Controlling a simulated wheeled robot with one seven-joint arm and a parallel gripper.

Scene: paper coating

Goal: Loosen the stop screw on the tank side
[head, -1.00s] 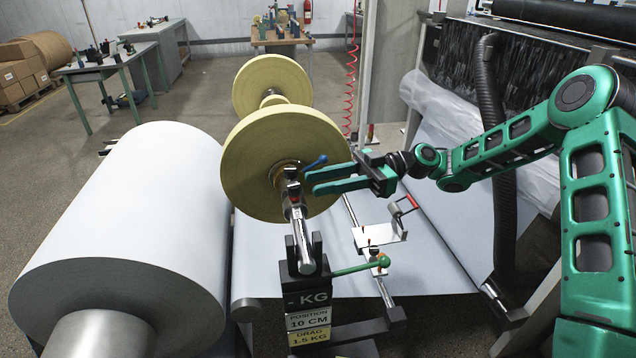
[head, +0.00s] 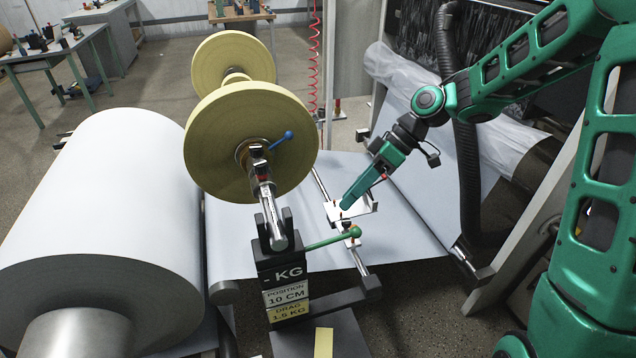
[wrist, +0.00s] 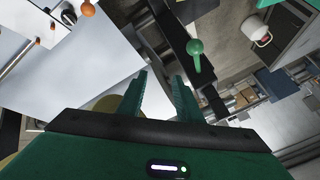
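My gripper (head: 347,201) points down over a small white plate (head: 368,207) on the metal rail beside the yellow reel. In the wrist view my gripper (wrist: 161,75) has its two green fingers apart with nothing between them. The wrist view shows an orange knob (wrist: 87,8) at the top edge and a smaller orange part (wrist: 37,41) at upper left. I cannot tell for certain which one is the tank-side stop screw.
The green-ball lever (head: 354,231) juts right from the reel stand; its ball (wrist: 195,47) is close to the fingers in the wrist view. The yellow reel (head: 215,150), large white roll (head: 110,220) and black hose (head: 463,180) stand around. A paper sheet (head: 415,235) lies beneath.

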